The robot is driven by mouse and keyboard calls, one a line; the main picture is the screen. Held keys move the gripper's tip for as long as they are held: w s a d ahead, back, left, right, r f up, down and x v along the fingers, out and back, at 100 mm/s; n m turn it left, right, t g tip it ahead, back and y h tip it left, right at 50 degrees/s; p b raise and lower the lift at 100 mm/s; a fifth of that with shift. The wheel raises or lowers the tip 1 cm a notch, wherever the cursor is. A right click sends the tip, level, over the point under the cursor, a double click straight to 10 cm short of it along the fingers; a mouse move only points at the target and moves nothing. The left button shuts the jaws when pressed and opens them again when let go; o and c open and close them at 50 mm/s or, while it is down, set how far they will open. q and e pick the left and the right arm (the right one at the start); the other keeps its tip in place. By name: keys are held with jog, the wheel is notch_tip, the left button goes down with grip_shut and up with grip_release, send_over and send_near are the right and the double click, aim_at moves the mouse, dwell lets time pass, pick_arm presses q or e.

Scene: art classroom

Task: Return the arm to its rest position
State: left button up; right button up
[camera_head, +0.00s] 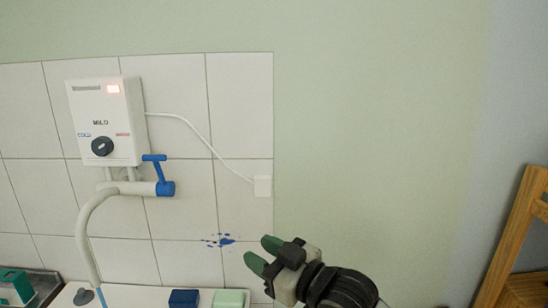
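My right gripper (264,254) shows at the bottom centre, with its dark wrist reaching in from the lower edge. Its two green-tipped fingers point up and left. They stand apart with nothing seen between them. The gripper appears in front of the tiled wall's right edge. It holds no object that I can see. My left gripper and arm are not in view.
A white water heater (106,120) hangs on the tiles above a curved tap (90,225) with a blue handle (159,174). A blue block (184,298) and a pale green block (229,299) sit below. A wooden frame (515,240) stands right. The green wall between is bare.

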jog(key=s+d+f+m+g+h, duration=0.1)
jog(key=s+d+f+m+h, duration=0.25)
jog(key=f, duration=0.45)
jog(key=s+d+f+m+h, duration=0.2)
jog(key=s+d+f+h, duration=0.25)
jog(key=f, duration=0.45)
jog(key=s+d+f+m+g+h, duration=0.2)
jog(key=s+d+f+g+h, duration=0.15)
jog(key=s+d+f, duration=0.5)
jog(key=s+d+f+m+g+h, duration=0.35)
jog(key=s+d, duration=0.25)
jog(key=s, duration=0.5)
notch_tip(320, 180, down, 25)
jog(key=n+g+y, duration=0.1)
jog(key=s+d+f+g, duration=0.1)
jog(key=s+d+f, duration=0.2)
jog(key=s+f, duration=1.3)
jog(key=shift+s+f, duration=0.4)
